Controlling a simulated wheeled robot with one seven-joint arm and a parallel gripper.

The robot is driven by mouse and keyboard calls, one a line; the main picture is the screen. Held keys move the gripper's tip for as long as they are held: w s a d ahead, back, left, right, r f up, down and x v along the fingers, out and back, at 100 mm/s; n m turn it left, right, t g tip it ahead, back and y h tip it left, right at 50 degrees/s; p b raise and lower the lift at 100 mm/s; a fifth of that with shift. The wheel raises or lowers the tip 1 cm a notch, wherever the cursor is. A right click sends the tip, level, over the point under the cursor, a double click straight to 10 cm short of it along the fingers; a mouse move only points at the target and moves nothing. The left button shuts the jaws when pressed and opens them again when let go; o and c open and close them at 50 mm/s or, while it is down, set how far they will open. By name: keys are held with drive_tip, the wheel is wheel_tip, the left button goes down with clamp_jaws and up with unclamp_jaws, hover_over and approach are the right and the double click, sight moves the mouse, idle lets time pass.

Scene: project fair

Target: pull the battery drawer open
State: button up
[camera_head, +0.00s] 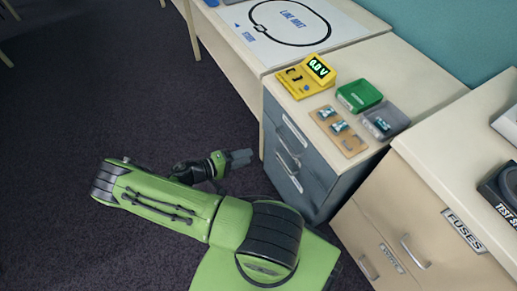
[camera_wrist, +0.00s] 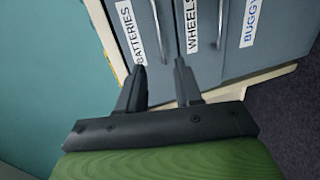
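The battery drawer, labelled BATTERIES (camera_wrist: 130,30), is a grey-blue front in the wrist view, beside the cabinet's pale edge. It appears shut. Its metal handle (camera_wrist: 158,28) runs down the picture toward the space between my fingertips. My gripper (camera_wrist: 160,65) is open, with two dark fingers apart and nothing visibly held. I cannot tell whether a finger touches the handle. In the head view my gripper (camera_head: 241,158) is at the left side of the grey drawer cabinet, near the drawer fronts. The top drawer (camera_head: 284,122) shows there, its label unreadable.
Drawers labelled WHEELS (camera_wrist: 192,25) and BUGGY (camera_wrist: 249,22) sit beside it. A FUSES cabinet (camera_head: 463,232) is at right. Dark floor (camera_head: 110,90) is clear at left.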

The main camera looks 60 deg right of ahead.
drive_tip(key=b+x, duration=0.3)
drive_tip(key=x, duration=1.3)
drive_tip(key=shift+w, duration=0.2)
drive_tip(key=shift+d, duration=0.1)
drive_tip(key=shift+c, duration=0.3)
clamp_jaws()
